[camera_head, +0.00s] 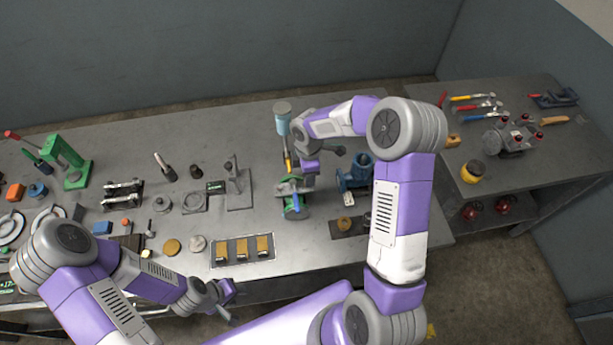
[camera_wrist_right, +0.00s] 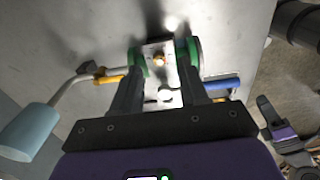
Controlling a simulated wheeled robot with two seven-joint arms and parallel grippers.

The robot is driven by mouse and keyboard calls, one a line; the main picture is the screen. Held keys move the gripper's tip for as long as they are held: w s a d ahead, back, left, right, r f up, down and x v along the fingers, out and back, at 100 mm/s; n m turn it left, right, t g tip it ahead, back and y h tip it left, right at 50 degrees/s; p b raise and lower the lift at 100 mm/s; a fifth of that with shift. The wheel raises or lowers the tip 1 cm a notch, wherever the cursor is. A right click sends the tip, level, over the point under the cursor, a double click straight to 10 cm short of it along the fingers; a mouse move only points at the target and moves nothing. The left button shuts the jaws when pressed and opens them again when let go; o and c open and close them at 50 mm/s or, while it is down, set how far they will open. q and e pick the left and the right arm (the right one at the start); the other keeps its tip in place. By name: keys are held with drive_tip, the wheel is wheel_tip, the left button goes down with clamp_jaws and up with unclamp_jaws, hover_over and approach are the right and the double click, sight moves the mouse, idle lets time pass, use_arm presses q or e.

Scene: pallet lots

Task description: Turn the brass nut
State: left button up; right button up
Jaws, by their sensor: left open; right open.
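A small brass nut (camera_wrist_right: 160,59) shows in the right wrist view on a pale plate between the green sides of a fixture (camera_wrist_right: 138,60). In the head view the green fixture (camera_head: 291,187) stands on the bench, and the nut cannot be made out there. My right gripper (camera_wrist_right: 160,68) is open, its two dark fingers reaching toward the fixture on either side of the nut; contact cannot be told. In the head view my right gripper (camera_head: 303,178) is over the fixture, mostly hidden by its arm. My left gripper (camera_head: 228,302) is open and empty, near the bench's front edge.
A light-blue cylinder (camera_head: 283,122) and a blue vise (camera_head: 355,172) flank the fixture. A tray with brass blocks (camera_head: 243,262) lies at the front. Several tools crowd the bench's left half. A second bench (camera_head: 540,180) stands at the right.

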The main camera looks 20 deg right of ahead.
drive_tip(key=shift+f, duration=2.05)
drive_tip(key=shift+w, duration=0.1)
clamp_jaws()
